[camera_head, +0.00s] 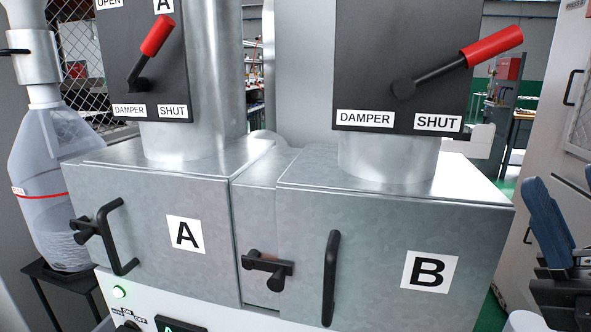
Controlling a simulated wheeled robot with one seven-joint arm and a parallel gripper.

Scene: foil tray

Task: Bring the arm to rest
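My gripper (546,184) is at the right edge of the head view, with blue fingers pointing up and a black body below. Its two fingers stand apart with nothing seen between them, so it looks open and empty. Part of it is cut off by the frame edge. It is to the right of the metal cabinet marked B (380,240), and I see no contact with it. Most of my arm is out of view.
Cabinet A (150,215) stands left of B, with its door shut and a black handle (118,237). B's door also looks shut, with a handle (331,278). Damper levers with red grips (157,36) (492,45) stick out above. A pale panel (545,110) stands behind my gripper.

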